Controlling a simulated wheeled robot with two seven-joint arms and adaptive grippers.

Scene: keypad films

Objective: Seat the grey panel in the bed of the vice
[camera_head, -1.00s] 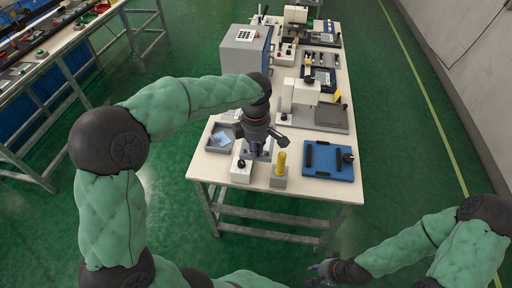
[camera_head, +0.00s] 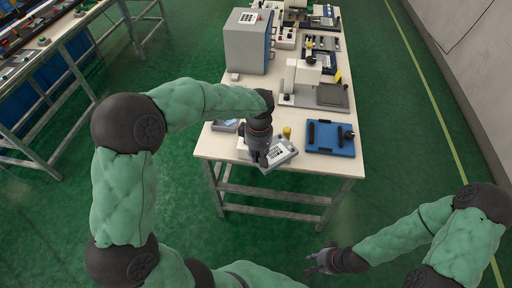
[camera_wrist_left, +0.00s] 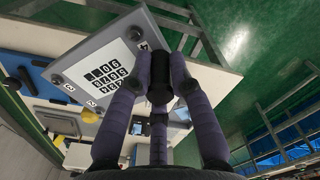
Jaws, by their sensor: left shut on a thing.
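The grey panel (camera_head: 284,152) has a white face with a black-and-white keypad print; it also shows large in the left wrist view (camera_wrist_left: 84,68), with small numbered labels near its corners. My left gripper (camera_head: 264,162) is shut on one edge of it and holds it tilted above the table's near edge. In the left wrist view the fingers (camera_wrist_left: 160,82) pinch that edge. The vice (camera_head: 331,139), a blue plate with black bars and a dark knob, lies to the right of the panel, apart from it. My right gripper (camera_head: 322,262) is empty and looks open, low in front of the table.
A yellow-topped block (camera_head: 287,132) is partly hidden behind the panel. A small grey tray (camera_head: 226,125) lies to the left. Behind stand a white press (camera_head: 302,80) with a dark plate and a grey cabinet (camera_head: 246,42). A bare strip of table lies before the vice.

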